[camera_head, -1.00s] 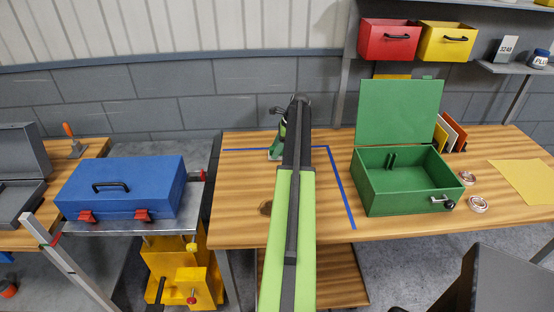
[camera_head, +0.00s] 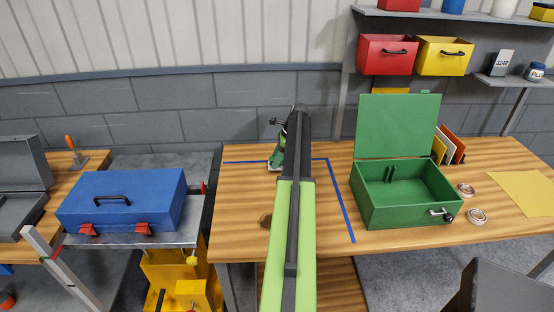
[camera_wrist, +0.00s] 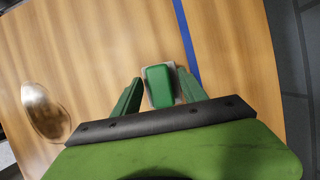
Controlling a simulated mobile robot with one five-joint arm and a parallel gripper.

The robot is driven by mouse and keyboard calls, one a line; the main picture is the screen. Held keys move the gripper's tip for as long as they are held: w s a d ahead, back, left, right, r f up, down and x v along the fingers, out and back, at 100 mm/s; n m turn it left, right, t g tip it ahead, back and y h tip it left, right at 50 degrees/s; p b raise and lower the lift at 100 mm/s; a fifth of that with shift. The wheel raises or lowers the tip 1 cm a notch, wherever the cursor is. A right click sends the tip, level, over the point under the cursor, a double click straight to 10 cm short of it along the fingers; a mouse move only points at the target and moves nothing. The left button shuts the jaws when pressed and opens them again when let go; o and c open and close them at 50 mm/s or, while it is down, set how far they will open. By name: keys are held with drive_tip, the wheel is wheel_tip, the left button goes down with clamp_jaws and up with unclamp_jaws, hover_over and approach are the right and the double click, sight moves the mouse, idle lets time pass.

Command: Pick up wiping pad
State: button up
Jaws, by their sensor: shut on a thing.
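The wiping pad (camera_wrist: 159,86) is a small block with a green top and a pale grey base. In the wrist view it sits between the two green fingers of my gripper (camera_wrist: 159,76), which is shut on it. In the head view a green bit of the pad (camera_head: 274,163) shows at the left of my arm, at the back of the wooden table and near the blue tape line. My arm hides most of the gripper there. I cannot tell whether the pad still touches the table.
An open green case (camera_head: 405,206) stands right of my arm, with tape rolls (camera_head: 477,217) and a yellow sheet (camera_head: 522,193) beyond it. A blue toolbox (camera_head: 122,203) is on a grey stand at left. A wall is behind.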

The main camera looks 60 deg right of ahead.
sight(273, 158)
wheel_tip(273, 158, up, 4)
drive_tip(key=p, duration=0.3)
drive_tip(key=s+d+r+p, duration=0.1)
drive_tip(key=s+r+p, duration=0.4)
drive_tip(key=s, duration=0.6)
drive_tip(key=shift+s+r+p, duration=0.3)
drive_tip(key=o, duration=0.8)
drive_tip(key=c, duration=0.5)
drive_tip(key=shift+c, duration=0.5)
drive_tip(key=shift+s+f, duration=0.1)
